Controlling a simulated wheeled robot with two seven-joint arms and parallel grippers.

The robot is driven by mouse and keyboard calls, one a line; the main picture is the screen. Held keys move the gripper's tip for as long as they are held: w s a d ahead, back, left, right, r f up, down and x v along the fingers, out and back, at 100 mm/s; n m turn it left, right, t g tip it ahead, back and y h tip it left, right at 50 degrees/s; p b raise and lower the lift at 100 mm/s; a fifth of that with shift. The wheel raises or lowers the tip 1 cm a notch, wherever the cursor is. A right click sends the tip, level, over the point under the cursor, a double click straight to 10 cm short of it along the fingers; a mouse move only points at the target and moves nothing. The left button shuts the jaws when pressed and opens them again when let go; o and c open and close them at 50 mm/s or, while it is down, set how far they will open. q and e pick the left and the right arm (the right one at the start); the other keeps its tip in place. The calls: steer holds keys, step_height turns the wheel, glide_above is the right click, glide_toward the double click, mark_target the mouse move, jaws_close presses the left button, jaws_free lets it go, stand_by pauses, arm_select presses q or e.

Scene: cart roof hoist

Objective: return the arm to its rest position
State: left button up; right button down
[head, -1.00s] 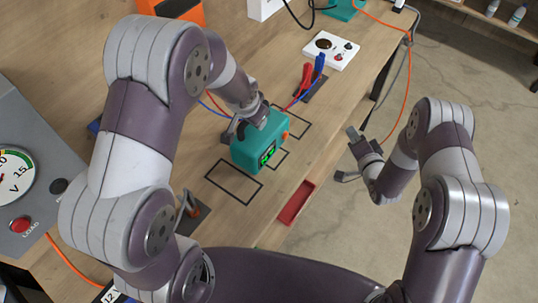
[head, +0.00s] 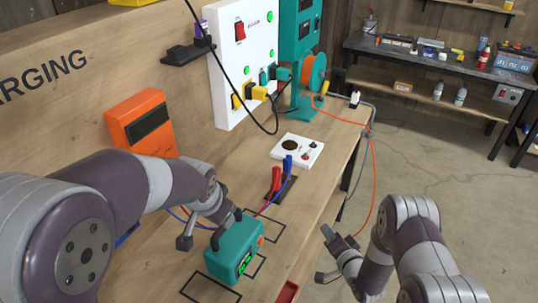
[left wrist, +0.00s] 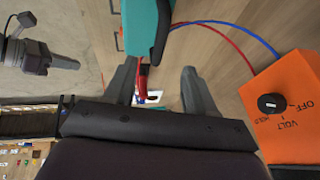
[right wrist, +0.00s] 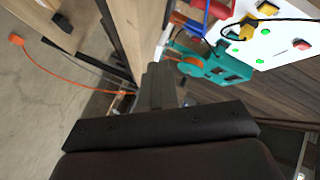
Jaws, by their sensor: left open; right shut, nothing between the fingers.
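My left gripper (head: 207,230) is open, beside the back-left of a teal box (head: 237,252) with a black handle and a lit green display. The box stands on the wooden bench between black outlines. In the left wrist view the two spread fingers (left wrist: 160,85) have nothing between them, and the teal box (left wrist: 137,20) with its handle lies just past the tips. My right gripper (head: 340,238) is shut and empty, out over the floor right of the bench edge. Its closed fingers (right wrist: 158,88) show in the right wrist view.
Red and blue clamps (head: 280,177) lie behind the box, with cables running left past my left gripper. An orange meter (head: 142,125), a white panel (head: 244,65) and a white switch plate (head: 297,151) stand farther back. An orange cable (head: 374,190) hangs beyond the bench edge.

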steer(key=s+d+f+n+g+h, duration=0.45)
steer(key=s+f+g, duration=0.3)
steer(key=s, duration=0.25)
arm_select(q)
steer(key=s+a+f+n+g, duration=0.2)
steer(key=s+f, duration=0.4)
steer(key=s, duration=0.7)
steer(key=n+g, duration=0.1)
steer(key=n, duration=0.1)
steer(key=shift+s+n+g, duration=0.2)
steer(key=shift+n+g, duration=0.1)
steer(key=shift+n, duration=0.1)
arm_select(e)
steer(key=s+d+r+n+g, duration=0.1)
steer(key=s+r+g, duration=0.1)
steer(key=s+r, duration=0.5)
steer(key=s+d+r+n+g+h, duration=0.1)
steer(key=s+r+g, duration=0.2)
steer(key=s+r, duration=0.5)
step_height(320, 180, up, 6)
steer(key=shift+d+n, duration=0.15)
steer(key=shift+n, duration=0.2)
arm_select(q)
steer(key=shift+s+a, duration=0.1)
steer(key=shift+s, duration=0.05)
arm_select(e)
steer(key=shift+s+h, duration=0.15)
steer(key=shift+h, duration=0.1)
